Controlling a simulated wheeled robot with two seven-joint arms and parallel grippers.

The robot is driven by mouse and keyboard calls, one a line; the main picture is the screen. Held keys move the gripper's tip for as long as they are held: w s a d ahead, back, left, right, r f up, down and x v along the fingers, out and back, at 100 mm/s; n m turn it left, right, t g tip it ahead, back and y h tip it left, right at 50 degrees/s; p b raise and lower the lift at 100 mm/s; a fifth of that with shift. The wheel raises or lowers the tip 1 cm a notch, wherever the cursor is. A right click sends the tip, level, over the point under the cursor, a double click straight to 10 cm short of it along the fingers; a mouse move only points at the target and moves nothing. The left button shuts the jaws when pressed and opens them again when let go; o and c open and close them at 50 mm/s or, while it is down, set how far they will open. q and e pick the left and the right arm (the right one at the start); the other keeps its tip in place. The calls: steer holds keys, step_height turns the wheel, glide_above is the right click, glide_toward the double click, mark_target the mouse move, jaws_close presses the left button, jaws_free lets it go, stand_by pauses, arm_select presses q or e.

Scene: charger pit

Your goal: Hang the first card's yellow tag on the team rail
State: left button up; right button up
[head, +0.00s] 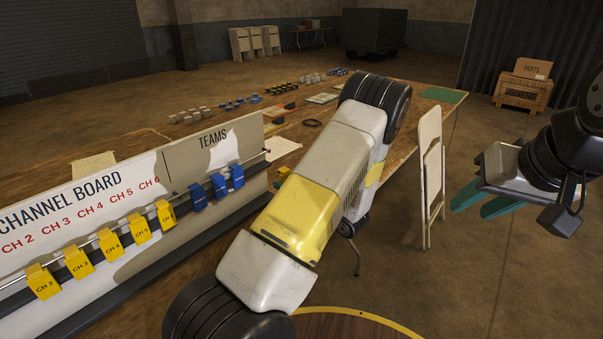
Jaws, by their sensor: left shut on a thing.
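The channel board (130,262) stands at left with several yellow tags on its rail, among them CH 2 (43,281) and CH 5 (139,230). To their right, under TEAMS, the team rail (208,182) carries three blue tags (219,186); no yellow tag shows among them. My left arm crosses the middle of the view, and its gripper is hidden. A small yellow patch shows at that arm's left edge; I cannot tell whether it is a tag. My right gripper (483,201) has green fingers, apart and empty, in the air at right. I cannot tell which card is first.
A long wooden table (415,102) behind the board holds papers, small grey blocks (190,115) and blue pieces. A folding chair (431,170) stands at the table's right end, left of my right gripper.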

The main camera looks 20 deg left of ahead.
arm_select(q)
steer(key=shift+w+a+n+g+y, duration=0.2)
steer(key=shift+w+a+n+g, duration=0.15)
steer(key=shift+a, duration=0.25)
steer(key=shift+w+a+n+g+y, duration=0.15)
steer(key=shift+a+n+g+y, duration=0.1)
steer(key=shift+a+g, duration=0.25)
steer(key=f+x, duration=0.1)
steer(key=x, duration=1.2)
steer(key=shift+a, duration=0.25)
steer(key=shift+w+f, duration=0.1)
steer(key=shift+w, duration=0.05)
steer(key=o, duration=1.4)
steer(key=shift+c, duration=0.2)
steer(key=shift+d, duration=0.1)
